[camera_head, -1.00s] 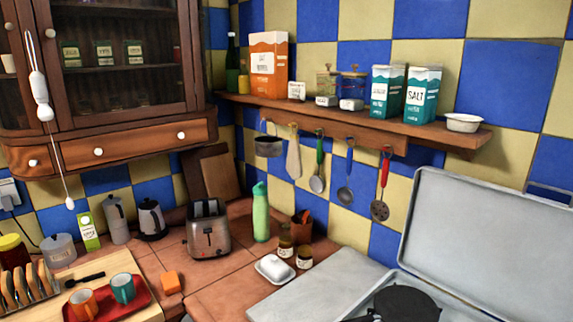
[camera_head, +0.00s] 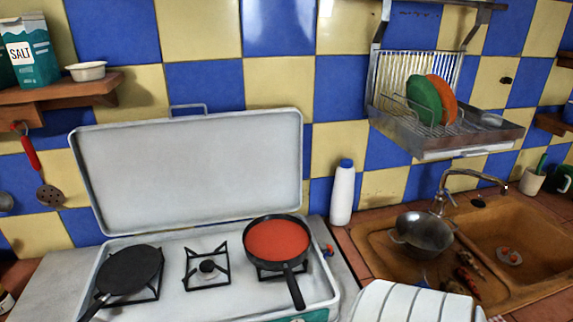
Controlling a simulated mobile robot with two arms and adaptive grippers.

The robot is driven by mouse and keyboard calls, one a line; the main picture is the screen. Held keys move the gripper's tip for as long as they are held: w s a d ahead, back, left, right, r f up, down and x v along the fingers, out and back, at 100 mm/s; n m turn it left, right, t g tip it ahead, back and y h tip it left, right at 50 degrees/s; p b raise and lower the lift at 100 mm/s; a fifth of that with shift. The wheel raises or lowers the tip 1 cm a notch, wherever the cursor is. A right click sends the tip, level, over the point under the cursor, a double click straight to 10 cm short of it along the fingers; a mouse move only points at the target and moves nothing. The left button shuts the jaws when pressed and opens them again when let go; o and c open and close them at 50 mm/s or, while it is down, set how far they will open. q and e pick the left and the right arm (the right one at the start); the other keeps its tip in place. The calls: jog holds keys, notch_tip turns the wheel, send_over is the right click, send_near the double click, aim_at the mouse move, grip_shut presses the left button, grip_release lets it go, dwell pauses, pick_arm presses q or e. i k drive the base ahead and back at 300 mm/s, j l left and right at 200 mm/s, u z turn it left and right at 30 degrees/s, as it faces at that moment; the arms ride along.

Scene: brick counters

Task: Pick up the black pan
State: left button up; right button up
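A flat black pan (camera_head: 130,270) lies on the left burner of the stove, its handle pointing toward the lower left. A second pan (camera_head: 277,240), dark outside with a red-orange inside, sits on the right burner, its black handle pointing toward the front. The stove (camera_head: 222,250) has its pale lid (camera_head: 190,170) raised against the wall. Neither of my grippers shows in this view.
A bare burner (camera_head: 207,268) lies between the pans. A white bottle (camera_head: 343,192) with a blue cap stands right of the stove. Farther right are a sink (camera_head: 385,262) holding a metal colander (camera_head: 424,232) and a wall dish rack (camera_head: 445,138). A shelf (camera_head: 95,88) hangs at upper left.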

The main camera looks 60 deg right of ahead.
aim_at(272, 242)
jog(key=z, duration=1.65)
